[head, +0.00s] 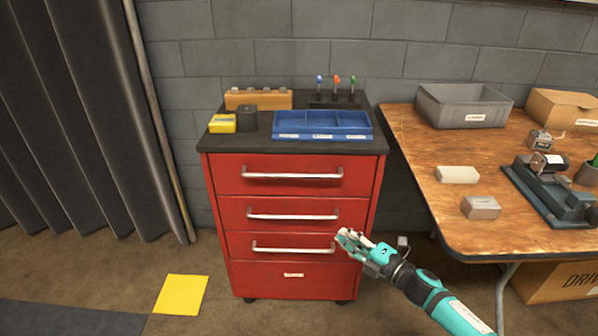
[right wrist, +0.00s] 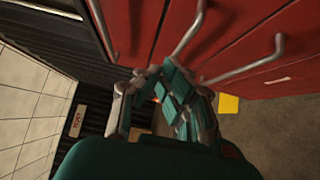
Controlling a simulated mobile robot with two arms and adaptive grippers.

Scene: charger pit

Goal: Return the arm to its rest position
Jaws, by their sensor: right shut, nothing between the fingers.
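My right gripper (head: 348,238) is in front of the red drawer cabinet (head: 292,215), at the height of its lower drawers. It is shut with nothing between its fingers. The right arm (head: 425,286) reaches in from the lower right. In the right wrist view the gripper (right wrist: 160,72) points along the cabinet front, with the drawer handles (right wrist: 240,72) beside it. In the head view the gripper is close to the right end of the third handle (head: 293,250); I cannot tell whether it touches. All the drawers look closed. My left gripper is not in view.
A wooden table (head: 415,150) at the right holds a grey bin (head: 432,105), a vise (head: 550,190) and small blocks. A blue tray (head: 322,135) sits on the cabinet top. A yellow floor square (head: 181,294) lies left of the cabinet. The floor in front is open.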

